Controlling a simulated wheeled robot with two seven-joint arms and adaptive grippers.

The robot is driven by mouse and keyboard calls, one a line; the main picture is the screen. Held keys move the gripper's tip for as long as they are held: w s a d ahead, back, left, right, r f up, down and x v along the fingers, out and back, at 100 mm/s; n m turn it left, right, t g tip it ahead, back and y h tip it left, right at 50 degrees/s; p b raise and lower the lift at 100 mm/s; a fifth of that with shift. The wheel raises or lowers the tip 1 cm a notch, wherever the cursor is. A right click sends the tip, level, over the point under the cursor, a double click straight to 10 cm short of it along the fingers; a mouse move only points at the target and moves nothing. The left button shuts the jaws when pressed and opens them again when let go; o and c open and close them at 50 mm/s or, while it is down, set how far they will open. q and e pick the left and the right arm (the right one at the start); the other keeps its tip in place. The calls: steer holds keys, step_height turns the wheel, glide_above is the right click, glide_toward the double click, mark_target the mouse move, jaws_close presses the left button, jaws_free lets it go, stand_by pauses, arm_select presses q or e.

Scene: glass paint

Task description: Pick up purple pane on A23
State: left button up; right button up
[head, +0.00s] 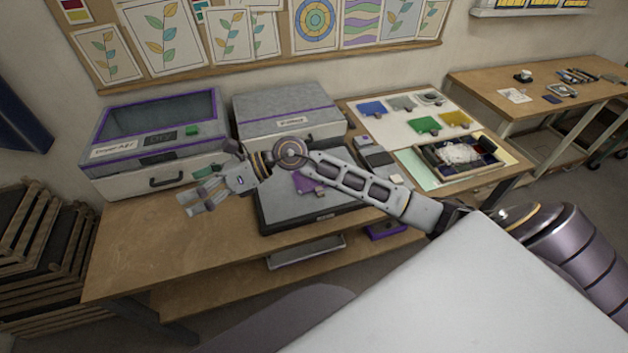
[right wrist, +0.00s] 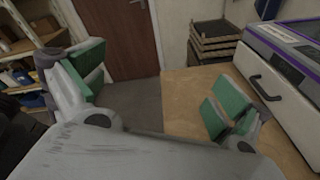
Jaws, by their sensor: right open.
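A purple pane (head: 306,184) lies on a flat dark grey slab (head: 275,205) on the workbench, partly hidden behind my right forearm. I cannot read an A23 label. My right arm reaches across the bench from the right, above the slab. My right gripper (head: 200,192) is open and empty, left of the slab and in front of the left grey box. In the right wrist view, its green-padded fingers (right wrist: 155,95) stand wide apart with nothing between them. My left gripper is not in view.
A grey box with a window (head: 150,122) and a closed grey box (head: 290,110) stand at the back. Coloured panes lie on a white sheet (head: 375,103), right. A tray (head: 430,168) sits at the front right. The bench's left front (head: 140,250) is clear.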

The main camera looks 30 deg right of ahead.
steer(key=w+d+f+n+g+h, duration=0.1)
steer(key=d+f+n+g+h, duration=0.15)
steer(key=d+f+h, duration=0.35)
steer(key=w+d+f+h, duration=0.1)
steer(key=d+h, duration=0.4)
steer(key=d, duration=0.7)
steer(key=w+d+f+n+h, duration=0.1)
steer(key=d+h, duration=0.5)
steer(key=d, duration=0.7)
steer(key=shift+w+d+f, duration=0.3)
steer(key=shift+w+f, duration=0.4)
steer(key=shift+f, duration=0.05)
steer(key=p, duration=0.1)
glide_above(312, 188)
steer(key=shift+s+f, duration=0.1)
steer(key=shift+f, duration=4.2)
